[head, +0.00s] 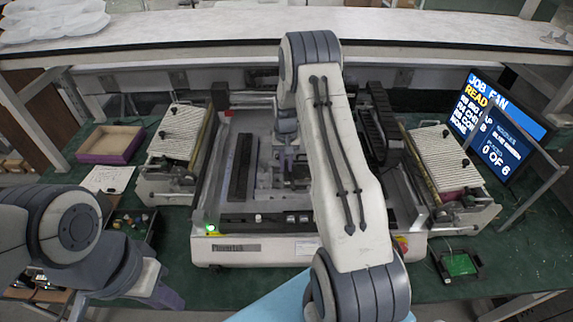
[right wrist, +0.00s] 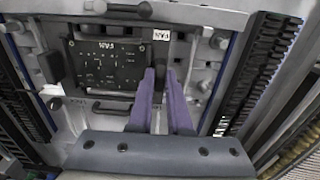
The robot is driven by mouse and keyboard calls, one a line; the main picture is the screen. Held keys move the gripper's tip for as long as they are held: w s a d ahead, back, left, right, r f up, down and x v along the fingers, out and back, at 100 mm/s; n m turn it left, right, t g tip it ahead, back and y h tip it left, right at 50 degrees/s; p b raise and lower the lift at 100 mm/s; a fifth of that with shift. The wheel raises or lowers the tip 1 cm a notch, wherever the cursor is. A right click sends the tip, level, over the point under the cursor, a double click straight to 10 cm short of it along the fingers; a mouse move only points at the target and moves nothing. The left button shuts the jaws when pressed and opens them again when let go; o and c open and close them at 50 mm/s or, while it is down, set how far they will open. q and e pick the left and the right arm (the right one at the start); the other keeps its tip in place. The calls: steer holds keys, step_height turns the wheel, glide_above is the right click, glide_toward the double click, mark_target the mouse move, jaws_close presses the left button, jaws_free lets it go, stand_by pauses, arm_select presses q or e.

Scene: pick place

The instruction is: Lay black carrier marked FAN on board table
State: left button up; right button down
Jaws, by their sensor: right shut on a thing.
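The black carrier (right wrist: 108,68) marked FAN shows in the right wrist view, flat over the grey board table (right wrist: 203,82). I cannot tell whether it rests on the table. In the head view the right gripper (head: 287,160) is inside the machine, and my arm hides most of the carrier. My left gripper (head: 163,294) is at the lower left, away from the machine; its jaw gap is unclear.
Black rails (head: 243,167) flank the board table inside the white machine (head: 255,249). Ribbed feeder units (head: 176,131) stand at both sides. A screen (head: 497,127) reads JOB FAN and 0 OF 6. A purple-edged tray (head: 110,145) and a green board in a black holder (head: 460,264) lie on the bench.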

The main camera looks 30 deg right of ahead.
steer(key=shift+f+b, duration=0.35)
steer(key=shift+f, duration=0.1)
stand_by(0.4)
steer(key=c, duration=0.8)
jaws_free()
steer(key=c, duration=0.3)
steer(key=shift+c, duration=0.2)
steer(key=shift+r+p, duration=2.3)
steer(key=shift+r, duration=1.3)
steer(key=shift+a, duration=0.1)
